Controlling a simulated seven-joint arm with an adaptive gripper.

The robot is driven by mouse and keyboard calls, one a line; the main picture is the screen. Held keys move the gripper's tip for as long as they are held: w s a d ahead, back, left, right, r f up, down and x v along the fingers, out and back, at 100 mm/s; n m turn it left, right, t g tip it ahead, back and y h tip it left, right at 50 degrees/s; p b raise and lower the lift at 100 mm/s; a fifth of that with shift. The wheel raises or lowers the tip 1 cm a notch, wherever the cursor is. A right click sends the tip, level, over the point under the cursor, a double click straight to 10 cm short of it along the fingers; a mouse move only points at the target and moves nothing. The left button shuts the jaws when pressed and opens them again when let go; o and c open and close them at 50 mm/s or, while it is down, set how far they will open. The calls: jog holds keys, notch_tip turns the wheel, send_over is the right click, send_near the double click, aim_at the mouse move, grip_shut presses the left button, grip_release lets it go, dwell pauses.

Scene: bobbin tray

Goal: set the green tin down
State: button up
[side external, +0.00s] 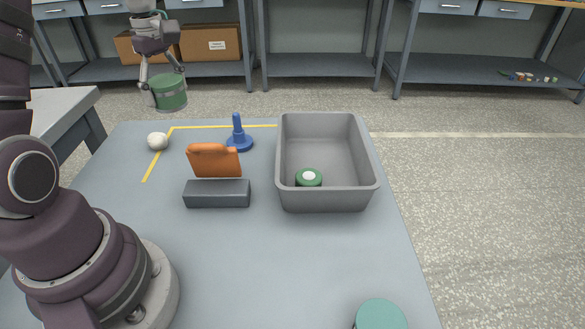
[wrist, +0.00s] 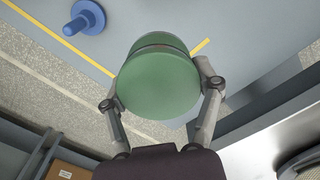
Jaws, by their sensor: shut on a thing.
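The green tin (side external: 169,99) is in my gripper (side external: 164,80), held up in the air at the far left, above or just past the table's back edge. In the wrist view the green tin (wrist: 157,85) fills the middle, its round green face toward the camera. The two fingers of my gripper (wrist: 160,75) press on it from opposite sides. No support shows touching the tin.
On the grey table (side external: 270,265) are a white ball (side external: 158,141), a blue peg (side external: 238,138), an orange piece by a dark block (side external: 217,194), and yellow tape lines. A grey bin (side external: 368,170) holds a green-and-white bobbin (side external: 309,178). A teal round top (side external: 381,314) shows at the front.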

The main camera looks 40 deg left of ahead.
jog(key=w+d+m, duration=0.6)
jog(key=d, duration=0.3)
jog(key=m, duration=1.3)
send_over(321, 256)
notch_tip(321, 256, down, 15)
jog(key=shift+r, duration=0.1)
jog(key=o, duration=1.2)
jog(key=shift+f, duration=0.2)
jog(key=shift+r, duration=0.1)
